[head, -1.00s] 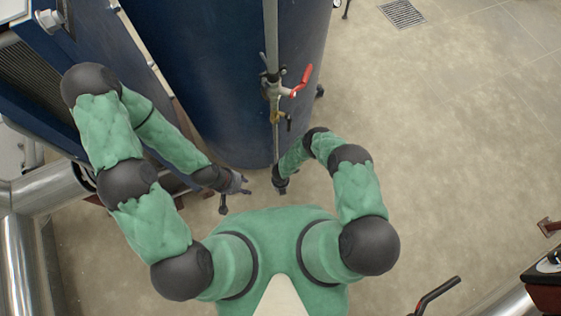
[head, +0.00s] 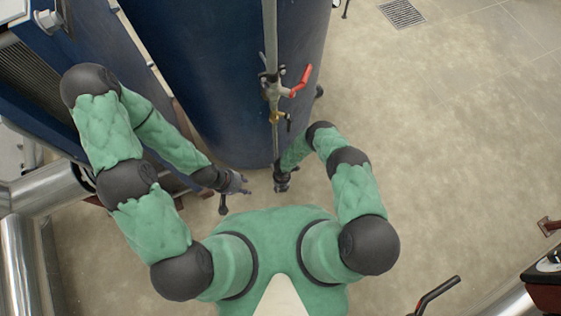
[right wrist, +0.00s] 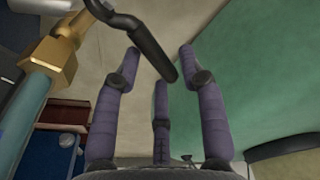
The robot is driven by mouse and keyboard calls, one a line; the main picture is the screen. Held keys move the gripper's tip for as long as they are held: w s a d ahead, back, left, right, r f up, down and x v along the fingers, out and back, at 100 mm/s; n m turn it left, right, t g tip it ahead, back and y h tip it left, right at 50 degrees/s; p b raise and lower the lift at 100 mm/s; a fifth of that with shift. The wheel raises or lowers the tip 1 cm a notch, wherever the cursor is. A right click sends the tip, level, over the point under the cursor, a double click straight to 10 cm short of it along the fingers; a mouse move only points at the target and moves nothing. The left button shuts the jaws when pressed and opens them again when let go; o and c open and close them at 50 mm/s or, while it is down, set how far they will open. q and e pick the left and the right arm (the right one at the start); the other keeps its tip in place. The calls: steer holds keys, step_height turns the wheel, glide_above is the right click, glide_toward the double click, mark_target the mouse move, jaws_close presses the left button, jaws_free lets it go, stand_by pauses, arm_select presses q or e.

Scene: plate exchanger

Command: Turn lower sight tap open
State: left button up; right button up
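In the right wrist view the tap's brass body (right wrist: 52,60) sits on a teal tube (right wrist: 25,110), and its black lever (right wrist: 148,40) slants down to the right. My right gripper (right wrist: 158,52) is open, and the lever's end reaches between its spread fingers. I cannot tell whether they touch it. In the head view my right gripper (head: 281,184) is low beside the blue tank (head: 215,90), below the sight tube (head: 276,145); the lower tap cannot be made out there. My left gripper (head: 238,184) is to the left, away from the tube; its finger opening is too small to judge.
Higher on the tube are a red-handled valve (head: 300,83) and a brass tap with a dark lever (head: 280,118). A blue plate unit (head: 95,60) and steel pipes (head: 45,190) stand at the left. The floor at the right is clear around a drain grate (head: 402,13).

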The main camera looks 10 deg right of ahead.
stand_by(0.3)
steer(key=shift+w+d+r, duration=0.1)
steer(key=shift+w+r, duration=0.05)
steer(key=shift+r, duration=1.1)
steer(key=shift+w+d+r, duration=0.1)
steer(key=shift+w+r, duration=0.05)
steer(key=shift+r, duration=1.05)
steer(key=shift+w+r, duration=0.15)
steer(key=shift+r, duration=1.1)
